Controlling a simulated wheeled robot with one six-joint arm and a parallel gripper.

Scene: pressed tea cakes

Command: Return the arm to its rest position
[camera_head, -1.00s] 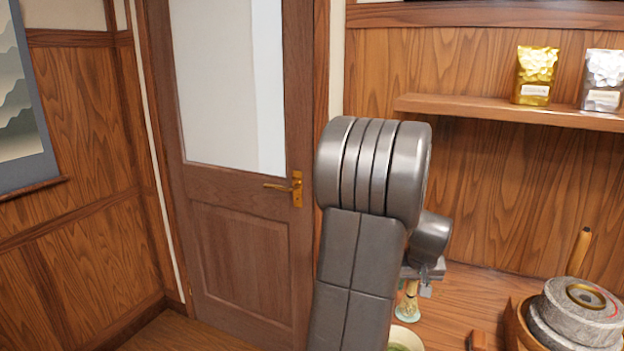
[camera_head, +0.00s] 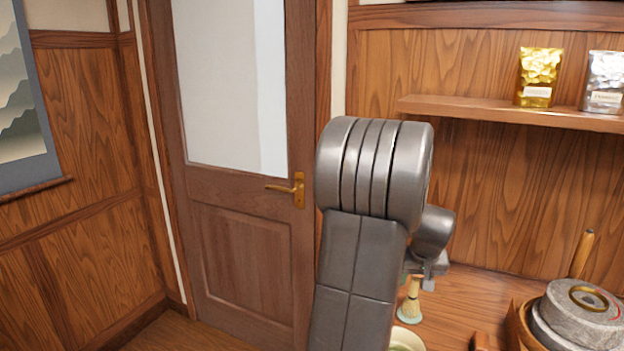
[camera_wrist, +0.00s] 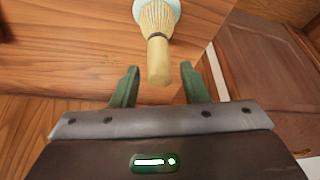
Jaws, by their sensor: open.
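My gripper (camera_wrist: 159,88) is open in the wrist view, its two green fingers apart with nothing between them. A bamboo whisk (camera_wrist: 158,50) stands on a pale blue holder (camera_wrist: 166,6) just beyond the fingertips, its handle end toward the gap. The whisk also shows in the head view (camera_head: 411,298), just below the end of my arm. My arm is raised and folded in the head view and hides most of my gripper.
A stone mill (camera_head: 583,312) sits in a wooden tub (camera_head: 521,322) on the counter (camera_head: 460,292). A bowl (camera_head: 406,339) with green contents is near the arm. A gold bag (camera_head: 538,76) and a silver bag (camera_head: 604,82) stand on a shelf (camera_head: 470,106). A closed door (camera_head: 240,250) is behind.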

